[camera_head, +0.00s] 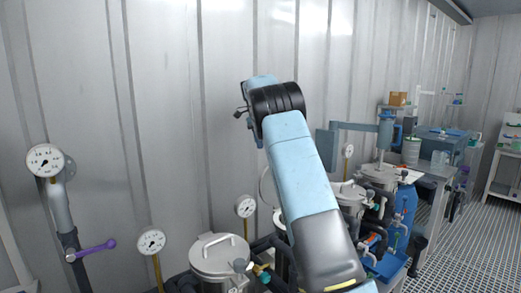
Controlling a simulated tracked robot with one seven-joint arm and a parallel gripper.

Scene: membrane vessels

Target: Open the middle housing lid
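Several steel membrane housings with round lids stand in a row along the wall. The nearest housing (218,257) is at the bottom centre-left, with its lid down and a handle on top. Another housing (279,218) is mostly hidden behind my light-blue arm; only a sliver of its left side shows. Farther right, a housing (350,192) and one beyond it (380,177) also appear to have their lids down. I cannot tell for sure which housing is the middle one. My arm rises across the centre of the view, and my gripper is not visible.
Pressure gauges (151,241) stand by the row, and a purple-handled valve (92,250) is at the left. A blue-grey arm-like fixture (355,127) reaches over the far housings. A blue container (405,205) and a bench are at the right. Grated floor (470,235) is clear there.

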